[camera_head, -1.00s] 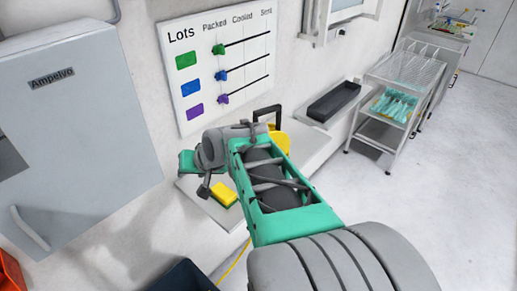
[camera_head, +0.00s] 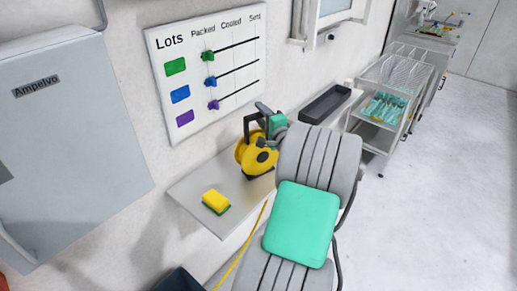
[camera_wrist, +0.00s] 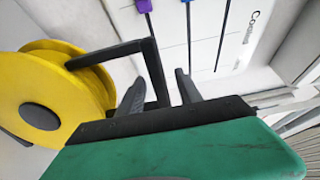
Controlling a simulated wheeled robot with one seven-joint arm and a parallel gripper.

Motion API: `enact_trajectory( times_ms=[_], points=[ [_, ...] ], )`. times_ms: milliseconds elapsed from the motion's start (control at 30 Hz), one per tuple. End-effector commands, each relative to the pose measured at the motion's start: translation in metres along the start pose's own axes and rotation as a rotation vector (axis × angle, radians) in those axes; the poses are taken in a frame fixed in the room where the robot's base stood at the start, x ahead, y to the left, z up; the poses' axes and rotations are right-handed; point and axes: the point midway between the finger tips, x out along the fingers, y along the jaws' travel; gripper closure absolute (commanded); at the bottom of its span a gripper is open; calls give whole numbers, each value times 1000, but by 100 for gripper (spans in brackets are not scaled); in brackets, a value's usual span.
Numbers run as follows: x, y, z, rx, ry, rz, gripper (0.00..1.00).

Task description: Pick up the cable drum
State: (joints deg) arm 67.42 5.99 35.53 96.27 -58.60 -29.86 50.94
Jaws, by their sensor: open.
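The cable drum (camera_head: 250,158) is a yellow reel with a dark hub and a black frame handle. It stands on the grey wall shelf, and its yellow cable hangs over the front edge. In the wrist view the drum (camera_wrist: 45,85) is at the left, with its black handle reaching toward the fingers. My gripper (camera_wrist: 160,92) is open, its two dark fingers apart, close by the handle. In the head view my gripper (camera_head: 262,122) is at the drum's upper right, partly hidden by my wrist.
A yellow and green sponge (camera_head: 216,201) lies on the shelf (camera_head: 188,190) left of the drum. A black tray (camera_head: 325,104) sits to the right. A board with coloured sliders (camera_head: 240,50) hangs behind. A metal trolley (camera_head: 375,137) stands farther right.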

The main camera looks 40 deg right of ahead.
Motion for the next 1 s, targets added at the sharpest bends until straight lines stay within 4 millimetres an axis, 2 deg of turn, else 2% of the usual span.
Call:
enact_trajectory(
  times_ms=[233,733,1000],
  points=[
    [3,0,0,-2,1,0,59],
    [3,0,0,-3,0,0,100],
    [3,0,0,-3,0,0,100]
  ],
)
